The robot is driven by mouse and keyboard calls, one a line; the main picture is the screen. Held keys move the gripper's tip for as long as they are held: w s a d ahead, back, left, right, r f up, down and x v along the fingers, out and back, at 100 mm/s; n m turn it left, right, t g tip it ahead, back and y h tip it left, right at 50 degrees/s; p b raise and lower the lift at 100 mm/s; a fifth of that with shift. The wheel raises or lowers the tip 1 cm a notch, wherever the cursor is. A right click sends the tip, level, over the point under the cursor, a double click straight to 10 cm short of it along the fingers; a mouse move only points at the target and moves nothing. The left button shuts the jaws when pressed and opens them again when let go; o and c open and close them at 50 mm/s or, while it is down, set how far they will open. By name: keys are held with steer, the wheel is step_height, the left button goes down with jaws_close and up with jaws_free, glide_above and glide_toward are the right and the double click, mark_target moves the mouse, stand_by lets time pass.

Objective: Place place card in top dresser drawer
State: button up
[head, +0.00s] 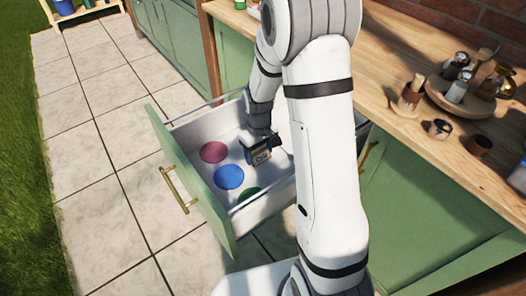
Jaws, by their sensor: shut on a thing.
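The top dresser drawer (161,142) is pulled open, with a green front, a brass handle and a pale interior. My gripper (262,146) points down over the drawer's inside and is shut on the place card (261,157), a small dark card with light lettering. I cannot tell whether the card touches the drawer floor. My arm hides the right part of the drawer.
A pink disc (214,152), a blue disc (229,177) and a partly hidden green disc (247,194) lie in the drawer. Tiled floor (95,170) lies left of the drawer.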

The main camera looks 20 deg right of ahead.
mark_target(259, 151)
steer(key=o, duration=1)
steer(key=shift+f, duration=0.1)
step_height(259, 151, up, 11)
steer(key=p, duration=0.3)
steer(key=s+r+m, duration=0.1)
steer(key=s+r, duration=0.2)
steer(key=s, duration=0.3)
steer(key=s+d+r+m+t, duration=0.1)
steer(key=s+r+m, duration=0.1)
steer(key=s+r, duration=0.2)
steer(key=s+r+m, duration=0.1)
steer(key=s+r, duration=0.2)
steer(key=s, duration=0.6)
steer(key=shift+s+d+r+t, duration=0.2)
steer(key=shift+s+r+t, duration=0.05)
steer(key=shift+r+t, duration=0.1)
